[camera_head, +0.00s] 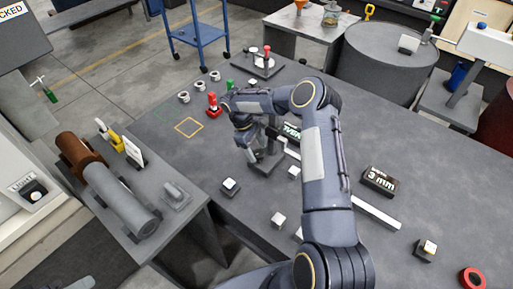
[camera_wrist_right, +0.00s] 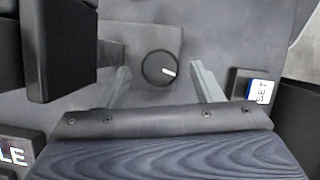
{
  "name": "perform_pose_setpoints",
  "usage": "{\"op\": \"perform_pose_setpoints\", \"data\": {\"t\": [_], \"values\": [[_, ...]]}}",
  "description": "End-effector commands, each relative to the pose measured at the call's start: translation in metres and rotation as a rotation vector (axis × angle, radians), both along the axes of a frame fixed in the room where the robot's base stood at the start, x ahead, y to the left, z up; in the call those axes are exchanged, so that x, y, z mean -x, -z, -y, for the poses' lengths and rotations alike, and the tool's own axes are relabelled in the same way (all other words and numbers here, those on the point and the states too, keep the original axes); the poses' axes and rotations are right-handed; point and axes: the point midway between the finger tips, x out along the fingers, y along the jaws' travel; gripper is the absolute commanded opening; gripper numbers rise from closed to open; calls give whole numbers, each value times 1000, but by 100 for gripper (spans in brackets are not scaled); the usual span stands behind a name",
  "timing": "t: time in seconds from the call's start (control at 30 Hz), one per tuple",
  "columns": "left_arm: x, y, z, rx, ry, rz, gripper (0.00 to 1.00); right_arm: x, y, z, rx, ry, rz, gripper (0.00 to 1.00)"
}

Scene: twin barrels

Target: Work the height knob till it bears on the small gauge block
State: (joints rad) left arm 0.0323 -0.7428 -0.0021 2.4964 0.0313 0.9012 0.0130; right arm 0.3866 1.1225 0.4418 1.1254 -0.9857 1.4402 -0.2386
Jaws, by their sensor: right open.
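A round dark knob (camera_wrist_right: 161,68) with a white pointer mark sits on a grey surface in the right wrist view. My right gripper (camera_wrist_right: 162,80) is open, with one finger on each side of the knob; I cannot tell whether either touches it. In the head view my right gripper (camera_head: 250,156) reaches down over a dark grey fixture (camera_head: 268,165) on the table, and the knob is hidden there. Several small pale blocks lie about, one at the front (camera_head: 278,219); I cannot tell which is the small gauge block. My left gripper is not in view.
A dark block of the fixture (camera_wrist_right: 65,50) stands close left of the fingers. A block with a "SET" label (camera_wrist_right: 259,90) is to the right. A "3 mm" sign (camera_head: 381,181), red stand (camera_head: 213,106) and white rings (camera_head: 184,97) are on the table (camera_head: 190,160).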

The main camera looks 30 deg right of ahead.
Motion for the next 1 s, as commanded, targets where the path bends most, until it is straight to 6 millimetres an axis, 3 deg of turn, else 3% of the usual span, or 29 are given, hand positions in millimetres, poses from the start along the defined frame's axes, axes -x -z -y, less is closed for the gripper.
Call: {"op": "perform_pose_setpoints", "data": {"t": [0.33,0.67,1.0], "values": [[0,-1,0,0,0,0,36,2,5,1,-1,-1,1,58],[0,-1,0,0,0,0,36,1,5,1,-1,0,1,15],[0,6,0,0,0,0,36,2,6,1,1,-52,2,15]]}}
